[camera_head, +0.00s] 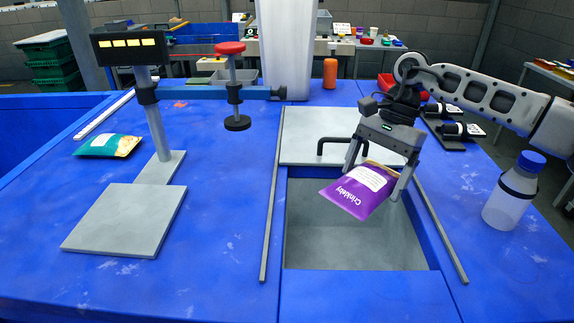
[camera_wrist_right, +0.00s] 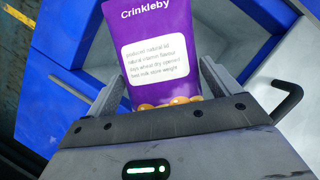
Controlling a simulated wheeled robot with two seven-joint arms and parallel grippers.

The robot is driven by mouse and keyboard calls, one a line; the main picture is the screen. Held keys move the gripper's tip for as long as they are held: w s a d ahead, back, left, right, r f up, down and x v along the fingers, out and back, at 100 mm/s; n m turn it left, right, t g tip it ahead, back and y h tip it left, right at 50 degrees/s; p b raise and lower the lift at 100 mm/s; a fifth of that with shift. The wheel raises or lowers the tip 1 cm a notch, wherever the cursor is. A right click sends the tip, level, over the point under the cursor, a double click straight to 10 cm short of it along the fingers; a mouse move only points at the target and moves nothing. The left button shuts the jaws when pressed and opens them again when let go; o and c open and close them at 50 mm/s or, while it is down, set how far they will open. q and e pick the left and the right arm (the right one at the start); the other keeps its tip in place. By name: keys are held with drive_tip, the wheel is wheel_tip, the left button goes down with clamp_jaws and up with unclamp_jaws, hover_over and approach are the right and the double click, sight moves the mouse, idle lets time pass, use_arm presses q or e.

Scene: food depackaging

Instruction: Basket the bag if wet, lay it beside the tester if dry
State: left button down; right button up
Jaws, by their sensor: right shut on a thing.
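My right gripper (camera_head: 372,186) is shut on a purple Crinkleby bag (camera_head: 347,197). It holds the bag tilted above a square grey-lined opening (camera_head: 350,245) in the blue table. In the right wrist view the bag (camera_wrist_right: 160,30) is between the two fingers (camera_wrist_right: 160,80), its white label facing the camera. I cannot tell from its surface whether it is wet. A post-mounted display (camera_head: 128,43) with several lit yellow bars, apparently the tester, stands at left with a grey plate (camera_head: 125,222) in front. No object is clearly a basket. My left gripper is out of view.
A teal bag (camera_head: 108,145) lies left of the display post. A grey lid with a black handle (camera_head: 300,140) is behind the opening, with rails at both sides. A red-knobbed clamp (camera_head: 231,75) stands centre-left, a blue-capped bottle (camera_head: 514,192) at right.

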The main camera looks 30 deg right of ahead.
drive_tip(key=o, duration=0.8)
drive_tip(key=shift+r, duration=0.15)
use_arm(q)
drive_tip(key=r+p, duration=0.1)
drive_tip(key=p, duration=0.2)
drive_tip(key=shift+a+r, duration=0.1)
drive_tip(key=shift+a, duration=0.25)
use_arm(e)
drive_tip(key=v, duration=1.5)
drive_tip(key=shift+w+d+r, duration=0.1)
drive_tip(key=shift+r, duration=0.25)
